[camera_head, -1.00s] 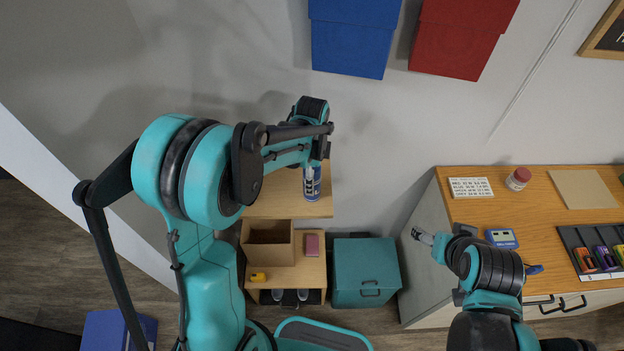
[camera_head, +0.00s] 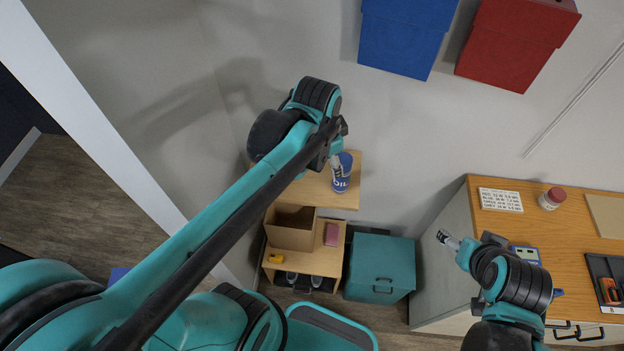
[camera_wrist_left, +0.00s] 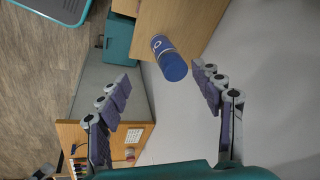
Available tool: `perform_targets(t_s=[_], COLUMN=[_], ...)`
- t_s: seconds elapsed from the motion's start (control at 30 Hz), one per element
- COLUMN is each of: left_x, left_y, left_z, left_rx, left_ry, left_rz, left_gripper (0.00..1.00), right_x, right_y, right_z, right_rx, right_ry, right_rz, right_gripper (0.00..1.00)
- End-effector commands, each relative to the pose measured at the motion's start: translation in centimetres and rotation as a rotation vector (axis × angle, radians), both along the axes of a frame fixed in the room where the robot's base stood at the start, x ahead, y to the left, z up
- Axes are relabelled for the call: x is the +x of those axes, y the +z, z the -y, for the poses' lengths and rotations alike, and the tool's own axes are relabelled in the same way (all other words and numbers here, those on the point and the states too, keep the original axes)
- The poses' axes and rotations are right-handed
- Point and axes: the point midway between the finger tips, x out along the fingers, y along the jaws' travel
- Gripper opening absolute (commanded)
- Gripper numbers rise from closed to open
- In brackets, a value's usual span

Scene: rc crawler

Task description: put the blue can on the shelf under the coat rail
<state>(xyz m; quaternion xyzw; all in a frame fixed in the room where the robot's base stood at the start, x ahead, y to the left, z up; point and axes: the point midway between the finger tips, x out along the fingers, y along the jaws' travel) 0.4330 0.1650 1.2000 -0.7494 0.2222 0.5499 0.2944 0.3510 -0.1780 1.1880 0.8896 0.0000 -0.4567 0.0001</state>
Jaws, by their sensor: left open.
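The blue can (camera_head: 341,172) stands on a wooden wall shelf (camera_head: 318,192), near its right end in the head view. In the left wrist view the can (camera_wrist_left: 168,58) is upright on the shelf board (camera_wrist_left: 178,18), close to its edge. My left gripper (camera_head: 337,162) is next to the can; in the left wrist view its fingers (camera_wrist_left: 163,80) are spread wide. The can lies beyond the fingertips, with clear gaps to both. My right gripper (camera_head: 447,240) is beside the desk, away from the can; its fingers are too small to read. I cannot make out a coat rail.
Below the shelf are a bench (camera_head: 324,262) with an open box (camera_head: 290,228), a pink item (camera_head: 331,235) and a yellow item, and a teal cabinet (camera_head: 381,264). A desk (camera_head: 495,225) stands right. Blue (camera_head: 402,38) and red (camera_head: 515,42) boxes are above.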

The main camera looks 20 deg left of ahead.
Motion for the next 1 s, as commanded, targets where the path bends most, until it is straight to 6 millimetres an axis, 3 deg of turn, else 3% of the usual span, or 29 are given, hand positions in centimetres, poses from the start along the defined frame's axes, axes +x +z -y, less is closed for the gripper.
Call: perform_targets(t_s=[0.1, 0.33, 0.5, 0.83, 1.0], left_x=[-3.3, -7.2, -8.1, -8.2, -8.2], left_y=[0.2, -0.7, -1.2, -1.2, -2.7], left_z=[-0.5, -1.1, -1.3, -1.3, -1.3], left_rx=[-0.082, -0.255, -0.322, -0.332, -0.331], left_ry=[0.226, 0.566, 0.672, 0.684, 0.684], left_rz=[0.101, 0.253, 0.298, 0.303, 0.303], left_gripper=[0.66, 0.66, 0.66, 0.66, 0.66], right_x=[0.0, 0.0, 0.0, 0.0, 0.0], right_y=[0.0, 0.0, 0.0, 0.0, -1.5], right_z=[0.0, 0.0, 0.0, 0.0, 0.0], right_rx=[0.0, 0.0, 0.0, 0.0, 0.0], right_ry=[0.0, 0.0, 0.0, 0.0, 0.0], right_rz=[0.0, 0.0, 0.0, 0.0, 0.0], right_gripper=[0.75, 0.75, 0.75, 0.75, 0.75])
